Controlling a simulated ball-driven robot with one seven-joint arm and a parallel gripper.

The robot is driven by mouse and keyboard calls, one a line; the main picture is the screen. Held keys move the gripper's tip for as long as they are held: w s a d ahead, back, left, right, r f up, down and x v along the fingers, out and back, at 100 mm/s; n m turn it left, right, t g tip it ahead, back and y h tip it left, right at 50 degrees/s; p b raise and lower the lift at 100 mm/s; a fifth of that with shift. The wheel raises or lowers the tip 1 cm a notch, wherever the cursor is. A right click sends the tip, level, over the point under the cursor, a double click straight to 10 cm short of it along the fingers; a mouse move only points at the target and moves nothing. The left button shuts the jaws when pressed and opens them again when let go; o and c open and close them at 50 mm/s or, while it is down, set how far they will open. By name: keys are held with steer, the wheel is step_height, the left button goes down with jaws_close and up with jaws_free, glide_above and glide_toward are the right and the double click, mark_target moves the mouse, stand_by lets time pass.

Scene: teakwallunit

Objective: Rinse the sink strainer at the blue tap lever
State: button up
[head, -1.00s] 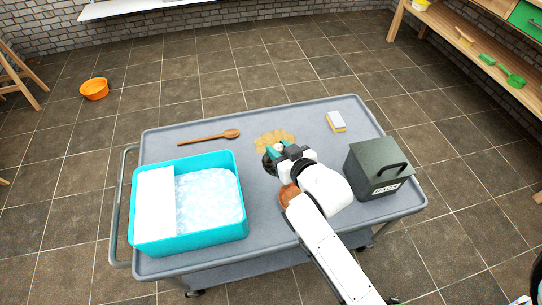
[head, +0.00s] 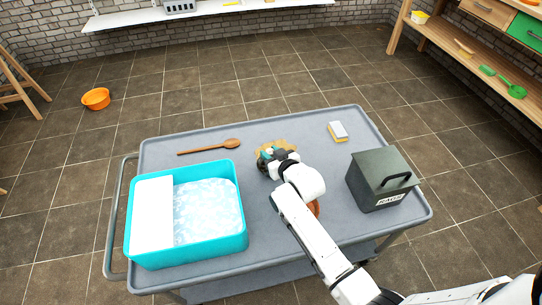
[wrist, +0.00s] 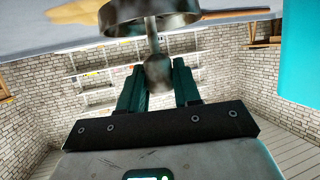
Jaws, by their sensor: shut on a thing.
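My gripper (head: 267,155) is shut on the knob of the sink strainer (wrist: 150,20), with one teal finger on each side of it in the wrist view. The strainer is a worn grey metal piece with a round rim and a short stem. In the head view it is a small dark shape (head: 262,165) at the fingers, above the trolley top or touching it; I cannot tell which. A teal basin (head: 190,256) with pale, foamy-looking water and a white panel stands to the left of my gripper. I see no blue tap lever in any view.
A grey trolley (head: 300,240) carries a wooden spoon (head: 210,147), a tan mat-like piece (head: 289,147), a sponge (head: 338,131) and a dark lidded box (head: 381,181). A brown object (head: 314,208) is partly hidden by my arm. An orange bowl (head: 96,98) is on the floor.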

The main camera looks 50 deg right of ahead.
steer(key=shift+f, duration=0.25)
steer(key=shift+f, duration=0.15)
steer(key=o, duration=1.1)
